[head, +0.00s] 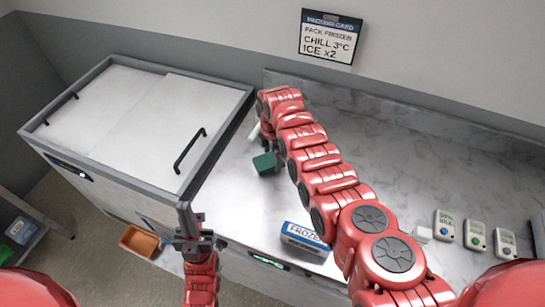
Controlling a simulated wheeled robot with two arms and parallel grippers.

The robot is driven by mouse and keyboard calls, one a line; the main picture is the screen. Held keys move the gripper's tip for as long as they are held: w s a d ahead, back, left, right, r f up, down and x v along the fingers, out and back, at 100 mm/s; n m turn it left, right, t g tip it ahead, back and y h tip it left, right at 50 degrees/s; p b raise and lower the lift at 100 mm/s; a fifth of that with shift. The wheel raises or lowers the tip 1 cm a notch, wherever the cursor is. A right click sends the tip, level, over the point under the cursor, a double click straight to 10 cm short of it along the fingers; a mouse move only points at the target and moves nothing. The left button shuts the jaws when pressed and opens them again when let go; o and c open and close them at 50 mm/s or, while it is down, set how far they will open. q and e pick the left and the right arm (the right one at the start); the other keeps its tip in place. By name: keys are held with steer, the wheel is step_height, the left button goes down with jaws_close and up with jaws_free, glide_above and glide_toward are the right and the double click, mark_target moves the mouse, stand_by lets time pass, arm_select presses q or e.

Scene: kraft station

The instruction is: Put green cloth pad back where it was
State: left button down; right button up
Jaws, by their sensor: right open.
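The green cloth pad (265,163) is a small dark green block-like piece on the grey marbled counter, right of the white chest. My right arm reaches over the counter from the lower right and bends down at its far end. My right gripper (268,143) is open, just above and beside the pad, partly hidden by its own arm. I cannot tell whether it touches the pad. My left gripper (195,232) is in front of the chest's near right corner, away from the pad; its jaw state is unclear.
The chest (150,180) has a closed white lid with black handles (190,150). A white object (254,132) lies near my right gripper. A blue-and-white FROZEN box (304,238) stands at the counter's front. Several small labelled devices (474,234) are at right. An orange bin (140,241) is below.

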mark_target(272, 158)
step_height(272, 158, up, 7)
steer(key=b, duration=0.2)
steer(key=shift+w+r+b, duration=0.1)
steer(key=shift+b, duration=0.3)
steer(key=shift+r+p, duration=0.35)
steer(key=shift+r, duration=1.8)
